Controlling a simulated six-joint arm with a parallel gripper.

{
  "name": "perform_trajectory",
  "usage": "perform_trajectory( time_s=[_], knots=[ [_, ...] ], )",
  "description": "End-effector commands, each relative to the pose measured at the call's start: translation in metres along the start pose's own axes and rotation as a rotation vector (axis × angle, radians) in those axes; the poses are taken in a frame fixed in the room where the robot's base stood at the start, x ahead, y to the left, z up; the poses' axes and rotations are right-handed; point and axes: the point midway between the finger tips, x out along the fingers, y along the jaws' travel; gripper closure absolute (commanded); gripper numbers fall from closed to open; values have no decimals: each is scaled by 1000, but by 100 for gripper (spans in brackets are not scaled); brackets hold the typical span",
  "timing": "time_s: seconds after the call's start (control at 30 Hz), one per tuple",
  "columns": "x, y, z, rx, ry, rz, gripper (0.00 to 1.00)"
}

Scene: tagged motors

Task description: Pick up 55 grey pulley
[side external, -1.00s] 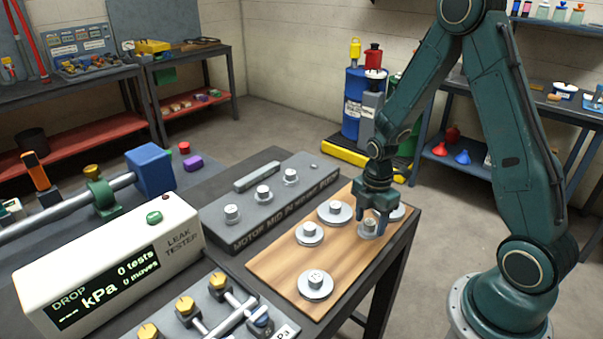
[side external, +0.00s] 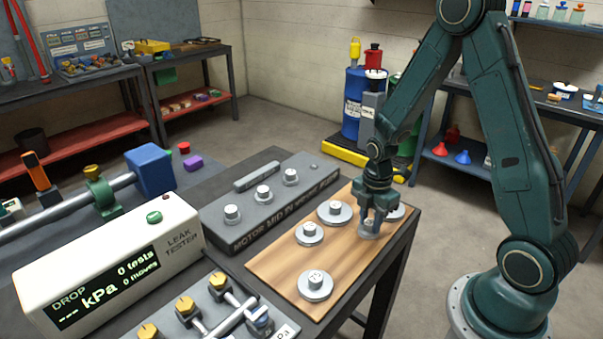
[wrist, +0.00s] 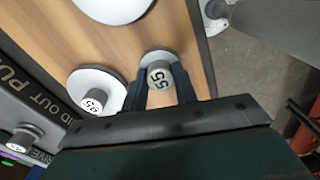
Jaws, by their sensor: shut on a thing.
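The grey pulley marked 55 (wrist: 160,76) shows between the two fingers in the wrist view, with its flat disc beneath its hub. In the side view this pulley (side external: 369,235) is at the right edge of the wooden board (side external: 275,268), its hub mostly hidden by the fingers. My gripper (side external: 373,221) is pointed down and shut on the hub; it also shows in the wrist view (wrist: 160,92). I cannot tell whether the disc touches the board.
Other grey pulleys stand close by on the board: one (side external: 309,234) to the left, one (side external: 335,212) behind, one (side external: 315,286) in front, and one (side external: 397,211) partly behind my gripper. The motor plate (side external: 262,200) and leak tester (side external: 110,265) are to the left.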

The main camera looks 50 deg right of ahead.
Motion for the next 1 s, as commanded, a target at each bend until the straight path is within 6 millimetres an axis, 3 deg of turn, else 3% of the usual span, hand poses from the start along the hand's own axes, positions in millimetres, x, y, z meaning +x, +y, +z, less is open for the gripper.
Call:
perform_trajectory(
  time_s=[0.47, 0.77, 1.0],
  knots=[
    [-20, 1, 0, 0, -1, 4, 97],
    [-62, 1, 0, 0, -1, 6, 97],
    [-110, 1, 0, 0, -1, 7, 97]
  ],
)
